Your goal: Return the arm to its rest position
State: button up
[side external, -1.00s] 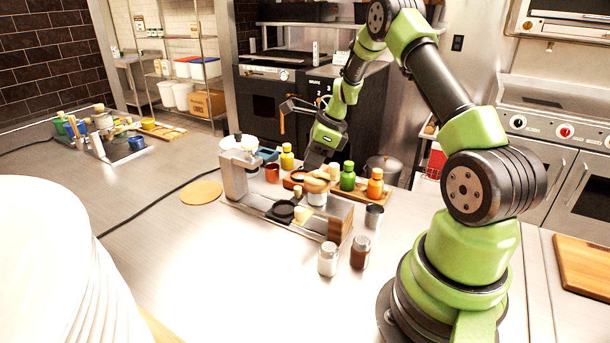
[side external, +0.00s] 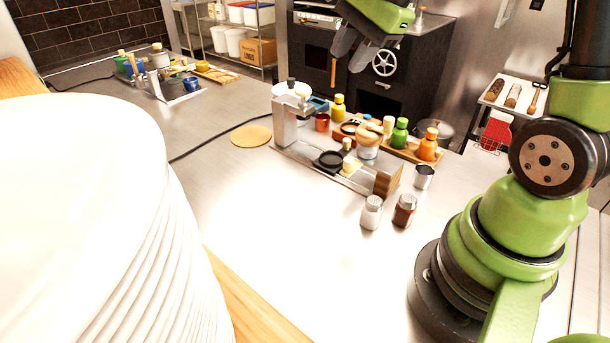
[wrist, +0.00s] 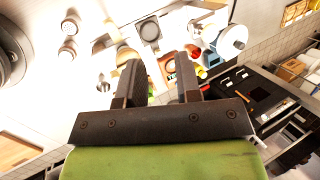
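My arm is raised, and my gripper (side external: 352,54) hangs high at the top of the side external view, above and behind the countertop items. In the wrist view my gripper (wrist: 160,78) has two dark fingers standing apart with nothing between them, so it is open and empty. The steel counter (side external: 290,235) lies well below it. Part of my arm between gripper and base is cut off by the top edge of the side external view.
A metal caddy (side external: 330,170) stands mid-counter, with a green bottle (side external: 399,133), an orange bottle (side external: 428,146) and two shakers (side external: 372,212) nearby. A large white plate stack (side external: 90,200) fills the left foreground. Ovens (side external: 375,75) stand behind. The space around my gripper looks clear.

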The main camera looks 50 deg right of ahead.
jog(key=s+a+r+n+t, duration=0.1)
jog(key=s+a+r+n, duration=0.1)
jog(key=s+a+n, duration=0.3)
jog(key=s+a+r+n+t, duration=0.1)
jog(key=s+a+r+n, duration=0.2)
jog(key=s+a+n, duration=0.3)
jog(key=s+n, duration=0.4)
jog(key=shift+s, duration=0.15)
